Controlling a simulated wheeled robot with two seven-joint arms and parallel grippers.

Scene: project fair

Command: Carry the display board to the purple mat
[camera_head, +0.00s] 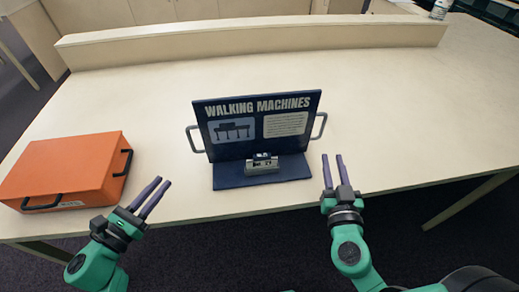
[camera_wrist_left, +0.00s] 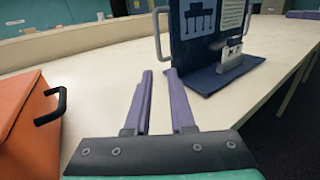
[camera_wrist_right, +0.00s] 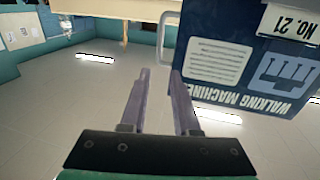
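The dark blue display board (camera_head: 232,134), titled "WALKING MACHINES", stands upright on its blue base (camera_head: 226,181) on the table, with a grey handle on each side. A small grey model (camera_head: 262,165) sits on the base. My left gripper (camera_head: 155,194) is open and empty, in front and to the left of the board, apart from its left handle (camera_head: 195,139). My right gripper (camera_head: 332,162) is open and empty, just right of the base and below the right handle (camera_head: 319,126). The board also shows in the left wrist view (camera_wrist_left: 190,50) and the right wrist view (camera_wrist_right: 240,75). I see no purple mat on the table in the head view.
An orange case (camera_head: 75,165) with black handles lies at the table's left, close to my left gripper. A low wooden ledge (camera_head: 250,40) runs along the table's back. The table (camera_head: 420,120) is clear right of the board. A small bottle (camera_head: 440,9) stands at the far right.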

